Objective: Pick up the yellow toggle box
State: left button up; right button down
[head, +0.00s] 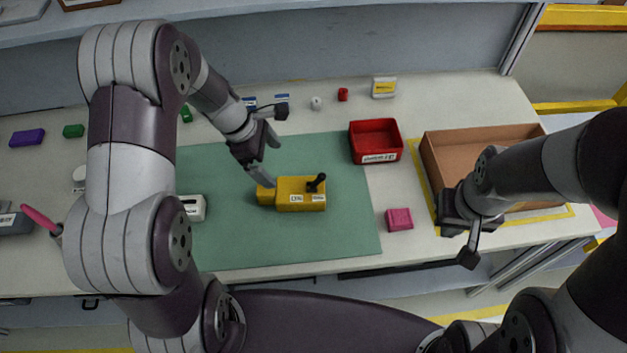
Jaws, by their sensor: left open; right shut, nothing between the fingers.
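The yellow toggle box (298,197) lies on the green mat (330,235) near its middle. It has a black toggle lever on top at the right and two white labels on its front. My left gripper (265,170) is open just above and to the left of the box's left end. One finger overlaps the box's left end in the picture; I cannot tell whether it touches. My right gripper (468,250) is shut and empty, near the table's front edge at the right, in front of the brown tray.
A red bin (376,158) stands at the mat's right edge. A brown tray (445,160) is at the right, partly behind my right arm. A white box (193,207) sits at the mat's left. The mat's front is clear.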

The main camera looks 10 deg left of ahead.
aim_at(286, 189)
pick_arm(q)
jog(key=shift+s+a+f+n, duration=0.15)
jog(key=shift+s+f+n, duration=0.1)
jog(key=shift+s+f, duration=0.25)
jog(key=shift+s+a+f+n, duration=0.15)
jog(key=shift+s+f+n, duration=0.1)
jog(key=shift+f, duration=0.3)
jog(key=x, duration=0.5)
jog(key=shift+w+d+r, duration=0.1)
jog(key=shift+w+d, duration=0.35)
jog(key=x, duration=0.4)
jog(key=shift+s+a+f, duration=0.25)
jog(key=shift+s+f, duration=0.05)
jog(key=shift+f, duration=0.2)
jog(key=shift+w+d+f, duration=0.15)
jog(key=shift+d+f, duration=0.1)
jog(key=shift+a, duration=0.1)
jog(key=c, duration=0.9)
pick_arm(e)
jog(key=shift+s+a+r, duration=0.5)
jog(key=shift+a, duration=0.2)
